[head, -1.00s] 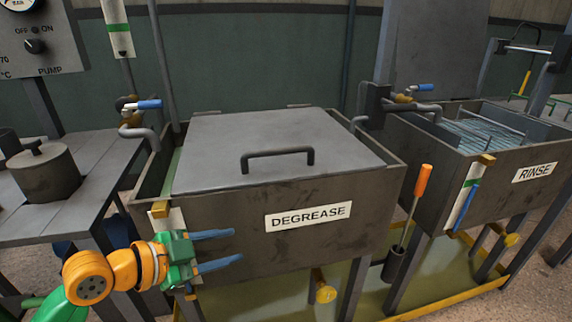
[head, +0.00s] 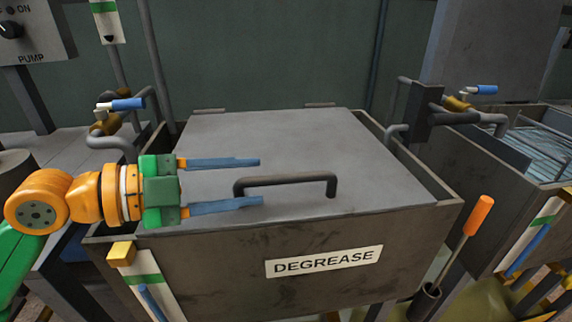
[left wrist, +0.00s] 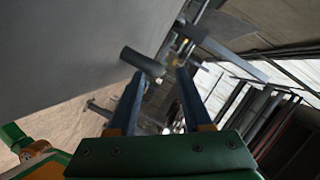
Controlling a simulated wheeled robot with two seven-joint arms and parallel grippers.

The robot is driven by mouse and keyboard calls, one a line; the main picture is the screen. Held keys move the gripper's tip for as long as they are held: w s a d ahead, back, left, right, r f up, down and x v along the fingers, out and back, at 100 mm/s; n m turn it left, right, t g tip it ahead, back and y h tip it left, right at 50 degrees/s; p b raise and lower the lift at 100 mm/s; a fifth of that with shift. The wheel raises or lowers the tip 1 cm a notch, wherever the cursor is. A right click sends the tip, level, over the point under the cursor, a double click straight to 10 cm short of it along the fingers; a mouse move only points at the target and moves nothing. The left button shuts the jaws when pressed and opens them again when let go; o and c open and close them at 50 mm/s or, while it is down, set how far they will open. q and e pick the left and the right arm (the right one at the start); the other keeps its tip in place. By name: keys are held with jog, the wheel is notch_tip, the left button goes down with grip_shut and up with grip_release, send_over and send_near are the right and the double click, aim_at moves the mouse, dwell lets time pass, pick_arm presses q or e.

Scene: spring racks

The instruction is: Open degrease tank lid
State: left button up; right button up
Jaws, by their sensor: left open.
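The grey degrease tank lid (head: 270,140) lies flat and closed on the dark tank (head: 215,270) labelled DEGREASE. Its dark bar handle (head: 285,181) stands near the front edge. My left gripper (head: 261,181) is open, with two blue fingers pointing right beside the handle's left end. One finger shows above that end in the picture and one below it. In the left wrist view, my fingers (left wrist: 161,72) are apart, and a dark bar end (left wrist: 142,62), probably the handle, shows just past the tips. I cannot tell whether they touch. My right gripper is not in view.
A blue-levered valve (head: 120,104) and pipe stand at the tank's back left. Another valve (head: 480,91) stands at right by the rinse tank (head: 520,205). An orange-handled tool (head: 479,215) stands in a holder at the front right. The lid's right half is clear.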

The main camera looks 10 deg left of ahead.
aim_at(267, 182)
pick_arm(q)
jog(key=x, duration=0.2)
jog(key=p+x, duration=0.1)
jog(key=x, duration=0.2)
jog(key=shift+s+d+r+p, duration=0.1)
jog(key=shift+d+p, duration=0.3)
jog(key=shift+d, duration=0.15)
jog(key=shift+w+d, duration=0.15)
jog(key=shift+w, duration=0.05)
grip_shut()
dwell(0.6)
